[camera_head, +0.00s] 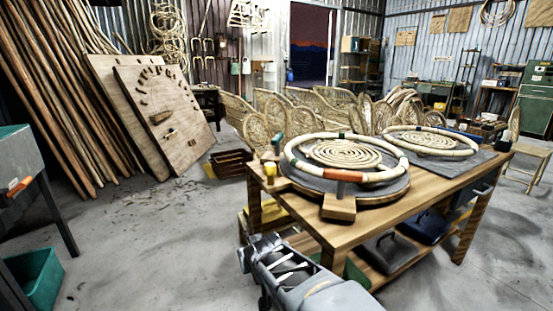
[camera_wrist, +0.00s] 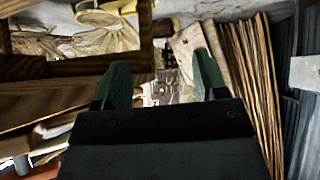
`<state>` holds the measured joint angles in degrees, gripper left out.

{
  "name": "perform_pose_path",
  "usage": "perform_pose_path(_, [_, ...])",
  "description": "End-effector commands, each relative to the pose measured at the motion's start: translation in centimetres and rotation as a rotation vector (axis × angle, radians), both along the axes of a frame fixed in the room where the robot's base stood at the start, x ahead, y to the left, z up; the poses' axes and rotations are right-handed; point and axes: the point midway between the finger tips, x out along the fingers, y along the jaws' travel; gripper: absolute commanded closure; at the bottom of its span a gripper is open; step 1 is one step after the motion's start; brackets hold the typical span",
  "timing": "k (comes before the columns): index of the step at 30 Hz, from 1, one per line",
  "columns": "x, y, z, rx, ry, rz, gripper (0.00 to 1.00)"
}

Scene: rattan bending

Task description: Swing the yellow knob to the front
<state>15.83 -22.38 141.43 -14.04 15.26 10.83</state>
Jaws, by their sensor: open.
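The yellow knob (camera_head: 270,171) stands at the left edge of the workbench (camera_head: 400,207), beside a round dark turntable (camera_head: 385,190). A pale rattan ring (camera_head: 397,154) with orange and green bands lies on the turntable around a coiled pattern. A wooden block (camera_head: 339,206) sits at the turntable's near rim. My gripper (camera_wrist: 163,80) shows two green-padded fingers spread apart with nothing between them. In the head view my arm is low in front of the bench, below and apart from the knob. I cannot make out the knob surely in the wrist view.
A second ring (camera_head: 432,152) lies on the bench's right half. A lower shelf holds dark cases (camera_head: 385,248). Long poles (camera_head: 50,100) and wooden boards (camera_head: 165,125) lean at the left. A teal bin (camera_head: 35,277) is on the floor. The floor left of the bench is mostly clear.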

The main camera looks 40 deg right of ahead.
Motion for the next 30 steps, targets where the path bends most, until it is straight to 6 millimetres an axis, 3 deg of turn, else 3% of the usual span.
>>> perform_pose_path(1, [0.9, -2.4, 2.4, -0.027, -0.092, -0.038, 0.35])
perform_pose_path(3, [1.9, -5.2, 4.9, -0.069, -0.231, -0.070, 0.35])
perform_pose_path(6, [2.7, -8.0, 8.2, -0.104, -0.402, -0.070, 0.35])
perform_pose_path(12, [2.9, -11.0, 12.9, -0.144, -0.641, -0.028, 0.35])
perform_pose_path(20, [3.5, -12.0, 14.8, -0.148, -0.751, 0.024, 0.35])
perform_pose_path(30, [9.3, -13.6, 14.7, -0.147, -0.755, 0.029, 0.35])
